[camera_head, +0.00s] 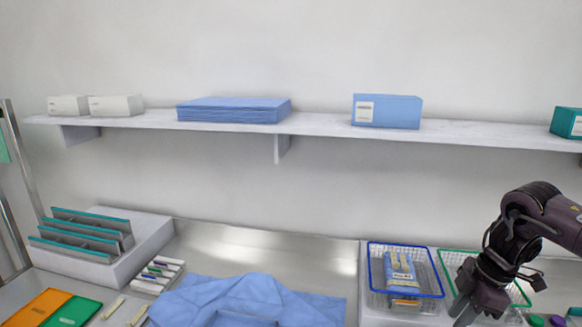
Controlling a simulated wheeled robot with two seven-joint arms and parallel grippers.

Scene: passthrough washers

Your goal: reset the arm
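My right arm comes in from the right edge. My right gripper (470,306) points down over the green-rimmed wire basket (448,254) and hides part of it. The finger ends are dark and small at the bottom of the picture, and I cannot tell whether they are apart or whether anything is between them. My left arm and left gripper are not in view.
A blue-rimmed wire basket (376,276) holding a blue pack (399,267) stands just left of my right gripper. Blue cloth (190,297) covers the middle of the steel counter (270,252). A rack (134,241) stands at left. A shelf (330,126) with boxes runs above.

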